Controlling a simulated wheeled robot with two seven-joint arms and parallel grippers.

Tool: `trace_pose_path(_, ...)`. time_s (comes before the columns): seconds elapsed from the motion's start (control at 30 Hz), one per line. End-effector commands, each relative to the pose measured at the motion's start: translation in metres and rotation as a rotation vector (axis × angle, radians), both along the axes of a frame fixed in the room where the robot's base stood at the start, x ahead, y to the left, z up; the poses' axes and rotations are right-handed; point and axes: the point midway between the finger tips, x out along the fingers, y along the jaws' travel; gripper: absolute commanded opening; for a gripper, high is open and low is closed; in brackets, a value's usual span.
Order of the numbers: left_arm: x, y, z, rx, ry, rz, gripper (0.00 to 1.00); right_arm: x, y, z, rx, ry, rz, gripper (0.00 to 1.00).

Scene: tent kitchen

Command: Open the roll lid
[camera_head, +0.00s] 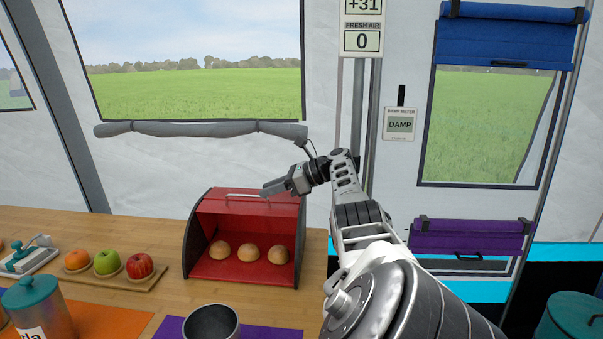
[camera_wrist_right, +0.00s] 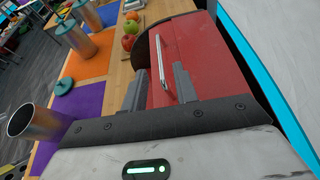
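The red bread box (camera_head: 202,254) with dark curved sides stands on the wooden counter. Its front is open, and three round buns (camera_head: 248,252) show inside. The red roll lid (camera_head: 235,207) is up at the top of the box, with a pale bar handle (camera_head: 245,195) along it. My right gripper (camera_head: 268,191) is at the right end of this handle. In the right wrist view its two fingers (camera_wrist_right: 158,88) are apart, with the handle (camera_wrist_right: 159,60) running between and beyond them over the red lid (camera_wrist_right: 195,55). I cannot tell whether they touch it. My left gripper is out of view.
A wooden board (camera_head: 135,278) with an orange and two apples lies left of the box. A dark metal pot (camera_head: 211,322) stands in front on a purple mat (camera_head: 270,333). A teal-lidded canister (camera_head: 40,309) is at the front left. The tent wall rises behind the counter.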

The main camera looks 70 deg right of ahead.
Motion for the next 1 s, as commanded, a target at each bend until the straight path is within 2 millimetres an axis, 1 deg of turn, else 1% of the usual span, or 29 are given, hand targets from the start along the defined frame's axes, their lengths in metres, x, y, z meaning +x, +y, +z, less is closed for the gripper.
trace_pose_path(0.03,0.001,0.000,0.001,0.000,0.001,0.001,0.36,-0.013,-0.004,0.006,-0.005,0.006,-0.003,0.29)
trace_pose_path(0.2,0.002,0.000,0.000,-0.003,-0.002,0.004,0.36,-0.048,-0.012,0.019,-0.002,0.004,-0.004,0.29)
trace_pose_path(0.3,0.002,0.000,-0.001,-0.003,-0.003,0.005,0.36,-0.063,-0.016,0.027,-0.003,0.002,-0.002,0.29)
trace_pose_path(0.4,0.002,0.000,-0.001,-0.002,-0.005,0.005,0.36,-0.074,-0.019,0.031,-0.002,0.003,-0.003,0.29)
trace_pose_path(0.5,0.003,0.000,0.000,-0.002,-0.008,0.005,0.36,-0.081,-0.020,0.034,-0.002,0.004,-0.002,0.29)
trace_pose_path(0.6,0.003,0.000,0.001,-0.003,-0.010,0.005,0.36,-0.083,-0.021,0.035,-0.001,0.003,-0.001,0.29)
trace_pose_path(1.0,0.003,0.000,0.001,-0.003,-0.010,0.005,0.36,-0.083,-0.021,0.035,-0.001,0.002,-0.001,0.29)
